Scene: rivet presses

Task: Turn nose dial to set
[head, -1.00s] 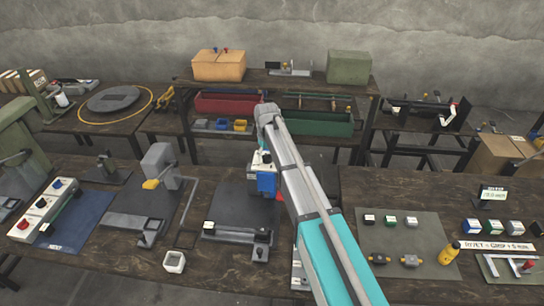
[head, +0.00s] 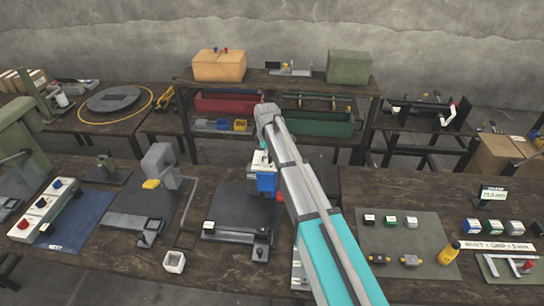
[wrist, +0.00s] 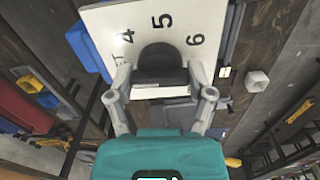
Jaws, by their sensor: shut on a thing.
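The nose dial (wrist: 162,60) is a dark round knob with a raised grip. It sits on a white plate (wrist: 128,22) printed with the numbers 4, 5 and 6, and part of another mark shows at the left. My gripper (wrist: 161,78) is shut on the dial, one finger on each side. In the head view, the press with a blue block (head: 266,182) stands beside my arm. My arm hides the dial and my fingertips there. I cannot tell which number the dial points to.
A grey press with a yellow part (head: 151,184) stands to the left. A small white open box (head: 174,261) sits at the bench front.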

